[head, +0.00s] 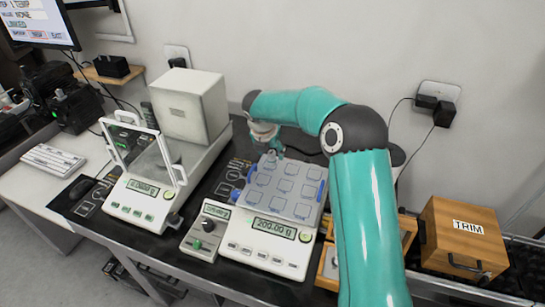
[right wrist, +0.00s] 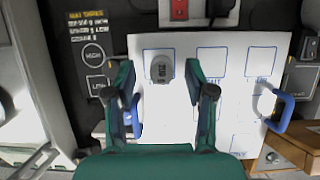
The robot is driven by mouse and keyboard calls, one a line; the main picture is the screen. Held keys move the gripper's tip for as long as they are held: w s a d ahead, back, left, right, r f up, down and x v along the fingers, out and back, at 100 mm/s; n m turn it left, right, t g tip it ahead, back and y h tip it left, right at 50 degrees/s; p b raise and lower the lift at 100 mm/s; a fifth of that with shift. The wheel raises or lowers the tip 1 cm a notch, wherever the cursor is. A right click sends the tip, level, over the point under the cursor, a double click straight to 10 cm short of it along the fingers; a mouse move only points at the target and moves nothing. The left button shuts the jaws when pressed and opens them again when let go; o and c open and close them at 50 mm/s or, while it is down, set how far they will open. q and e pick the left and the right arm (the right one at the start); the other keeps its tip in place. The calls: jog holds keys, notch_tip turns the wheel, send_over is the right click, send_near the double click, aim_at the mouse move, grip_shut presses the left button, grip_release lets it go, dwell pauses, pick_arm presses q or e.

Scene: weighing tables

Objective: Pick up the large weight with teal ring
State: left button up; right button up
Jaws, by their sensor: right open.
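A grey weight (right wrist: 162,68) stands upright on the white tray (right wrist: 180,115) in the right wrist view, in a blue outlined square of the far row. Its teal ring cannot be made out from above. My right gripper (right wrist: 160,88) is open, with its two fingers to the left and right of the weight and a gap on each side. My left gripper is not in view.
The tray has blue handles and rests on a scale (head: 265,245) reading 200.00 g. A small control box (head: 205,232) and a glass-shielded balance (head: 140,190) stand to the left. A wooden TRIM box (head: 463,240) stands at the right.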

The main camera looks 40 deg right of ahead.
jog(key=shift+d+f, duration=0.15)
jog(key=shift+f, duration=0.2)
grip_shut()
jog(key=shift+r, duration=0.1)
jog(key=shift+r, duration=0.1)
